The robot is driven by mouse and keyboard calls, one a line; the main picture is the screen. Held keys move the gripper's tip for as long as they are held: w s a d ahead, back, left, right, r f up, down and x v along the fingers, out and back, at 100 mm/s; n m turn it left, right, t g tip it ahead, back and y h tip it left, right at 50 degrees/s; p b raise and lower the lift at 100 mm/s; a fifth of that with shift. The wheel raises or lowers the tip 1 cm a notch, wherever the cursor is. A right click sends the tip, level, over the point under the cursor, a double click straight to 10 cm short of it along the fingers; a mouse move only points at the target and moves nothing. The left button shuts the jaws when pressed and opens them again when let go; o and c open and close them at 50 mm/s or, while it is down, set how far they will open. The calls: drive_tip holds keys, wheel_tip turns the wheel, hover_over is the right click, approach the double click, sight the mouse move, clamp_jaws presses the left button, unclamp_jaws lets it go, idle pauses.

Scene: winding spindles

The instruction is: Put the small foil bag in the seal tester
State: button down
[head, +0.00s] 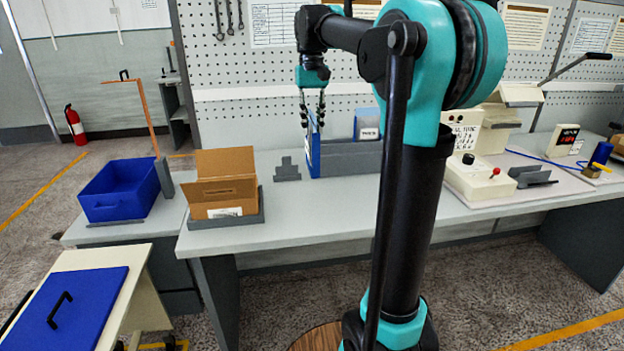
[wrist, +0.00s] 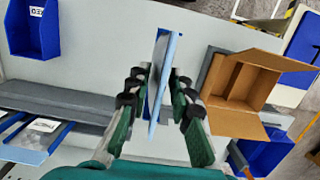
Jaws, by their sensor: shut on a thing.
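My gripper (head: 313,115) points down above the back of the bench, beside the grey and blue rack. In the wrist view, its fingers (wrist: 158,92) are closed on a thin, flat, pale blue piece (wrist: 165,75), seen nearly edge-on. It looks like the small foil bag, held upright; its face and print are hidden. In the head view it is hard to tell from the blue panel behind. A cream machine (head: 478,183) with a black and a red knob stands on the right of the bench, past my arm. I cannot tell for certain that it is the seal tester.
An open cardboard box (head: 222,188) stands on the bench's left part, with a blue bin (head: 118,190) further left. The grey rack (head: 348,160) sits at the back. My own arm hides the bench's middle. A small display device (head: 563,141) stands far right.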

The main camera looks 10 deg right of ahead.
sight(313, 171)
wheel_tip(313, 171, down, 15)
drive_tip(key=shift+r, duration=0.1)
idle(0.4)
drive_tip(key=c, duration=1.3)
unclamp_jaws()
drive_tip(key=shift+c, duration=0.2)
